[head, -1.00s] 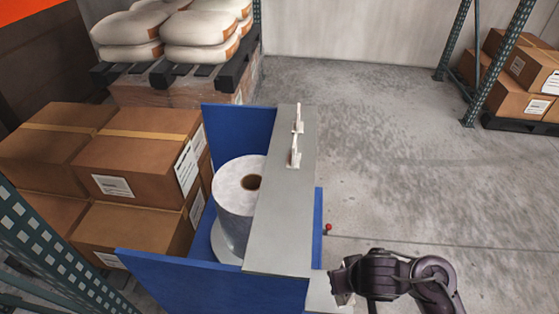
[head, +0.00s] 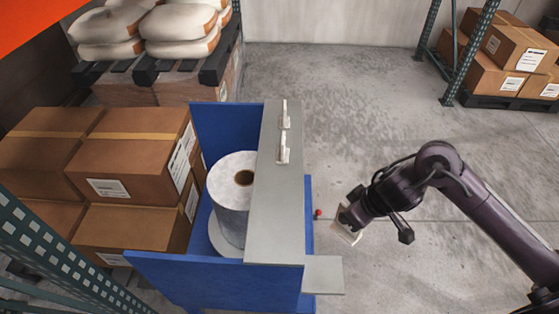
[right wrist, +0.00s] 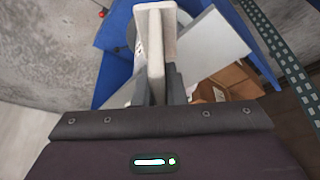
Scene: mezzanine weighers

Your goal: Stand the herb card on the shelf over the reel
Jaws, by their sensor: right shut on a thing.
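My right gripper (head: 352,218) is shut on a pale card with a foot, the herb card (head: 346,236), to the right of the blue stand. The right wrist view shows the card (right wrist: 155,40) between the fingers (right wrist: 158,88); its printed face cannot be read. The grey shelf (head: 275,220) runs along the top of the blue stand, beside and partly over the white reel (head: 232,205). Two small white upright cards stand on its far half, one (head: 284,150) nearer and one (head: 285,115) farther. My left gripper is not in view.
A lower grey ledge (head: 323,275) juts out right of the shelf's near end. A red knob (head: 318,213) is at the stand's right side. Stacked cartons (head: 135,160) crowd the left. The shelf's near half is bare, and open floor (head: 400,120) lies right.

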